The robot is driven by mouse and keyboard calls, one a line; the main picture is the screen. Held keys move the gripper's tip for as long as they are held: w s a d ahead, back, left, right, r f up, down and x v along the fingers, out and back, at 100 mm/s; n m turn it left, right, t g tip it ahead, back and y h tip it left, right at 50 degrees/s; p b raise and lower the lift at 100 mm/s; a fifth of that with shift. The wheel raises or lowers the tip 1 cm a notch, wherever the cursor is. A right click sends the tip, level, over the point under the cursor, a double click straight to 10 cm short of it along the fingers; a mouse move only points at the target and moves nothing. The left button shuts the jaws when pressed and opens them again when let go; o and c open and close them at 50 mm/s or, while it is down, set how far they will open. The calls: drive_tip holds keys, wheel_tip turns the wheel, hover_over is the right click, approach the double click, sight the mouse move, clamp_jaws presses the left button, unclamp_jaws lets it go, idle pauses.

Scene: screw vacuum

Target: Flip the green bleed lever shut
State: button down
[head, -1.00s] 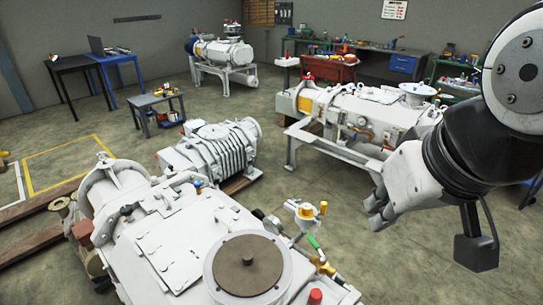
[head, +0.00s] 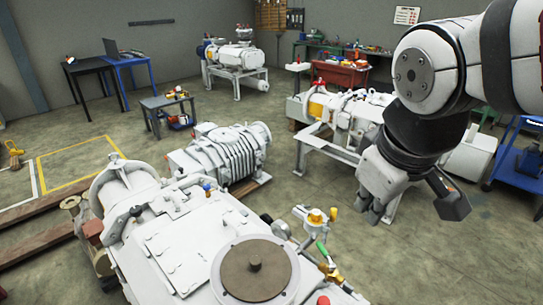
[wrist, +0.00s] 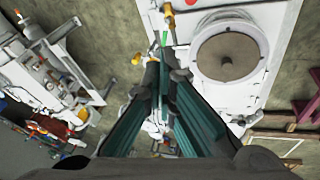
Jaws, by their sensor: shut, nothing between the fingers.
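The green bleed lever (head: 322,250) is a small green handle on the valve fitting with yellow caps at the right edge of the near white vacuum pump (head: 180,256). In the wrist view the lever (wrist: 164,38) shows as a short green strip just beyond the fingertips, partly hidden. My gripper (head: 376,214) points down, right of and above the lever in the head picture, apart from it. In the wrist view my gripper (wrist: 163,66) has its dark fingers together with nothing between them. Whether the lever is open or shut is hard to tell.
A round flange with a brown disc (head: 255,272) stands on the near pump, left of the lever. A red cap (head: 323,300) sits near the bottom edge. Another white pump (head: 338,112) on a stand is behind my gripper. Floor shows between the pumps.

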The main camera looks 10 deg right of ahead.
drive_tip(key=w+a+f+n+g+h, duration=0.1)
drive_tip(key=w+a+f+n+g, duration=0.1)
drive_tip(key=w+f+n, duration=0.55)
drive_tip(key=n+h, duration=0.1)
drive_tip(key=n, duration=0.7)
approach(325, 255)
drive_tip(key=w+a+r, duration=0.2)
drive_tip(key=a+r, duration=0.1)
drive_tip(key=a, duration=0.1)
drive_tip(key=shift+w+a+f+n+g+b, duration=0.2)
drive_tip(key=shift+f+n+g+b, duration=0.1)
drive_tip(key=shift+f+n+g, duration=0.25)
drive_tip(key=shift+f, duration=0.1)
drive_tip(key=x, duration=1)
drive_tip(key=shift+p, duration=0.35)
